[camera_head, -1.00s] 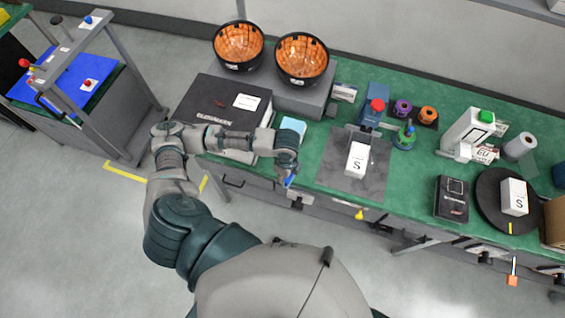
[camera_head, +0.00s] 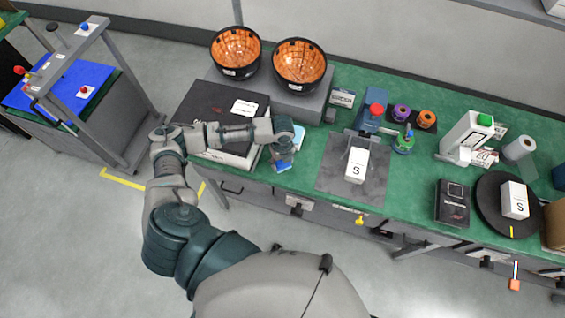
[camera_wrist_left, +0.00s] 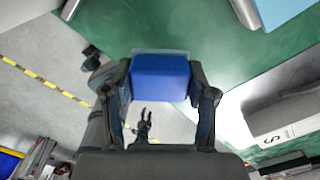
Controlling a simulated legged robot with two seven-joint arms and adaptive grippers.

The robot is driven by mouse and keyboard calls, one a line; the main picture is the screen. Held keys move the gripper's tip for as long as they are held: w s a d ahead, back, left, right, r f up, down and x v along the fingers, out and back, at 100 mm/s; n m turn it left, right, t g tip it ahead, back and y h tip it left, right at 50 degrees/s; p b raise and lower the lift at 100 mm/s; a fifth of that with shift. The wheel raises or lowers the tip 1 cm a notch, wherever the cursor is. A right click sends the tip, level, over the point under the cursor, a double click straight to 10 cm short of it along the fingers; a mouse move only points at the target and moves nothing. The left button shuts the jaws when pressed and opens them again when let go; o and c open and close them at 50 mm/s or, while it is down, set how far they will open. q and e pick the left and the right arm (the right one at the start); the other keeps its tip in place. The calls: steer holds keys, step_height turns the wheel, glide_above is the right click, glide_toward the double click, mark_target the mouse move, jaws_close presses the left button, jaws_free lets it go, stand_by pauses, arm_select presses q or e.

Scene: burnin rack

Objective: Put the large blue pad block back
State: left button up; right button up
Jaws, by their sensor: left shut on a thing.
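My left gripper (camera_head: 282,163) is over the front edge of the green bench, between the large black box and the grey mat. In the left wrist view my left gripper (camera_wrist_left: 160,90) is shut on a blue pad block (camera_wrist_left: 160,77), with one finger at each side. The block also shows small below the gripper in the head view (camera_head: 284,166). A light blue pad (camera_head: 299,134) lies on the bench just behind the gripper, partly hidden by it. My right gripper (camera_wrist_left: 143,122) shows small in the left wrist view, its fingers apart and empty.
The large black box (camera_head: 200,105) stands left of the gripper. A grey mat (camera_head: 330,181) with a white box (camera_head: 357,165) and a press (camera_head: 370,116) lies to the right. Two orange-lined bowls (camera_head: 236,53) stand behind. A narrow strip of bare bench (camera_head: 308,160) shows beside the gripper.

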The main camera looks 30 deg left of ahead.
mark_target(282, 163)
arm_select(q)
steer(key=shift+w+a+f, duration=0.2)
steer(key=shift+w+a, duration=0.2)
steer(key=shift+w, duration=0.15)
step_height(282, 163, down, 3)
steer(key=shift+d+r, duration=0.1)
steer(key=shift+d, duration=0.05)
steer(key=shift+d+f, duration=0.1)
steer(key=shift+f, duration=0.1)
steer(key=o, duration=1)
arm_select(e)
steer(key=shift+a, duration=0.35)
arm_select(q)
step_height(282, 163, up, 12)
steer(key=shift+r+p, duration=0.1)
steer(key=shift+p, duration=0.3)
arm_select(e)
steer(key=shift+a+r, duration=0.15)
steer(key=shift+r, duration=0.2)
